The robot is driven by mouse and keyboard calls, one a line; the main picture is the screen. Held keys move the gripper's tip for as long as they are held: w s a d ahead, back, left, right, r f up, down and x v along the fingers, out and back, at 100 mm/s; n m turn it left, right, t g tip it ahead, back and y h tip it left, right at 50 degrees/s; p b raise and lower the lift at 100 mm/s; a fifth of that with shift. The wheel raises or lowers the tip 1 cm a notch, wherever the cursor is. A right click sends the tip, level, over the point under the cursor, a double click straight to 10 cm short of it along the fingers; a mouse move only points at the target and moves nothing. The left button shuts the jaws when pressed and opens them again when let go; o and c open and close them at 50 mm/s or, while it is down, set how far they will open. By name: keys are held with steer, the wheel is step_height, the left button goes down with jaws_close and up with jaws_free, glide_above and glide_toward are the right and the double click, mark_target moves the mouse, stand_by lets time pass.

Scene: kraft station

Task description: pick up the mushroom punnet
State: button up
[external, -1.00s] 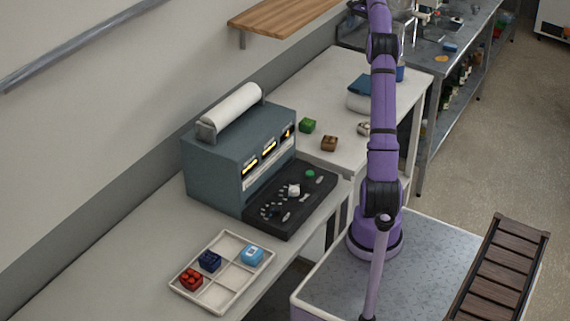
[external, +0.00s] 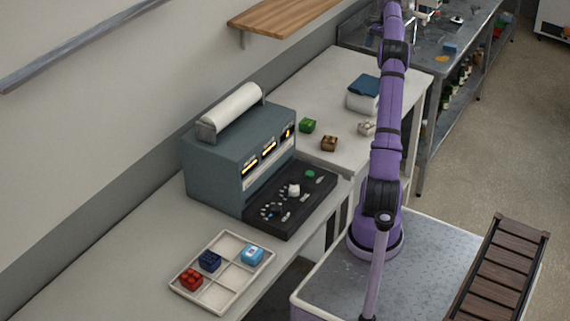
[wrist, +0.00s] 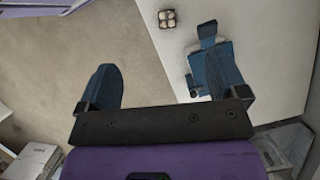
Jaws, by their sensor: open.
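The mushroom punnet (wrist: 167,18) is a small brown tray with pale round tops, at the top of the wrist view near the edge of the white table. In the external view the punnet (external: 367,128) sits on the white table just left of my arm. My gripper (wrist: 160,85) is open and empty, its two blue fingers wide apart. The punnet lies beyond the fingertips in the wrist view, apart from them. My gripper cannot be made out clearly in the external view.
A white box with a blue lid (external: 363,93) stands behind the punnet. A green block (external: 307,125) and a brown block (external: 329,143) lie to its left. A grey machine (external: 240,155) and a divided tray (external: 222,272) stand on the nearer counter.

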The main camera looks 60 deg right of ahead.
glide_toward(367, 123)
steer(key=a, duration=0.1)
steer(key=x, duration=0.4)
steer(key=shift+s+f, duration=0.15)
steer(key=shift+f, duration=0.1)
steer(key=shift+d+x, duration=0.15)
steer(key=shift+x, duration=1.45)
steer(key=shift+d+x, duration=0.2)
steer(key=shift+x, duration=1.45)
steer(key=shift+f, duration=0.1)
steer(key=c, duration=1)
